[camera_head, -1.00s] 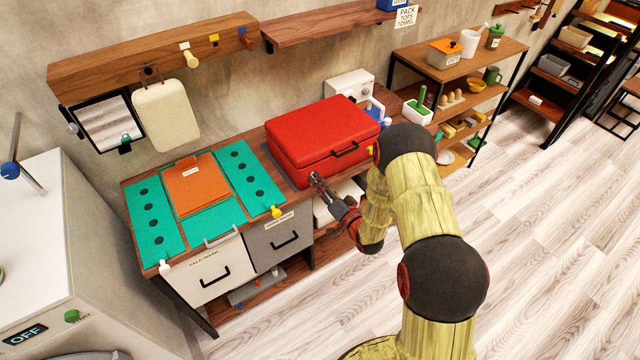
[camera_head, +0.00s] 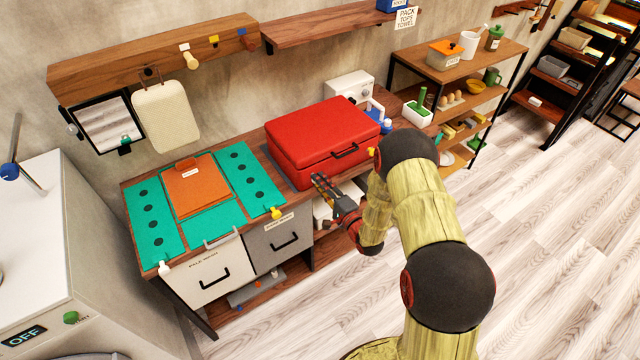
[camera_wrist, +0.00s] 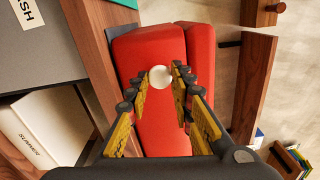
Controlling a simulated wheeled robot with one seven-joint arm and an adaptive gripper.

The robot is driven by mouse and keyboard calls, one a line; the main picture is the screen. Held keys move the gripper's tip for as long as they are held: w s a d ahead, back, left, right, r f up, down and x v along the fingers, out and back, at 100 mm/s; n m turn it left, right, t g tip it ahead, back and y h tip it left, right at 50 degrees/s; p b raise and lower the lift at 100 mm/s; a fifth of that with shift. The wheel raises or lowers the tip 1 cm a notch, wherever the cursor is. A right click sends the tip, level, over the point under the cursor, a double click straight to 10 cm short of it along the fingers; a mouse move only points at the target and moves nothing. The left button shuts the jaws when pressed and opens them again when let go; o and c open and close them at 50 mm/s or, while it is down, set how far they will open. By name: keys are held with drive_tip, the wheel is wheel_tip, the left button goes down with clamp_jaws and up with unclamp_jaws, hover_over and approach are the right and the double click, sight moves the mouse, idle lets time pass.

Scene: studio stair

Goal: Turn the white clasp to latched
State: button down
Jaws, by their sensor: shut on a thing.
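The white clasp (camera_wrist: 160,77) shows in the wrist view as a round white knob on the front of the red case (camera_wrist: 150,120). My gripper (camera_wrist: 162,73) is shut on it, with a fingertip on each side. In the head view my gripper (camera_head: 318,180) is at the lower front of the closed red case (camera_head: 322,128), left of its black handle, and hides the clasp there. I cannot tell from the knob's round face how far it is turned. A yellow clasp (camera_head: 372,151) shows at the case's right front.
The case stands on a wooden counter with green panels (camera_head: 155,217) and an orange folder (camera_head: 197,187) to its left. A grey drawer (camera_head: 283,243) and a white drawer (camera_head: 216,272) are below. A white box (camera_head: 348,84) stands behind the case. Floor to the right is clear.

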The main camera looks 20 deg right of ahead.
drive_tip(key=shift+m, duration=0.9)
drive_tip(key=shift+f, duration=0.1)
drive_tip(key=c, duration=1.6)
unclamp_jaws()
drive_tip(key=shift+c, duration=0.2)
drive_tip(key=shift+o, duration=0.5)
drive_tip(key=v, duration=1.2)
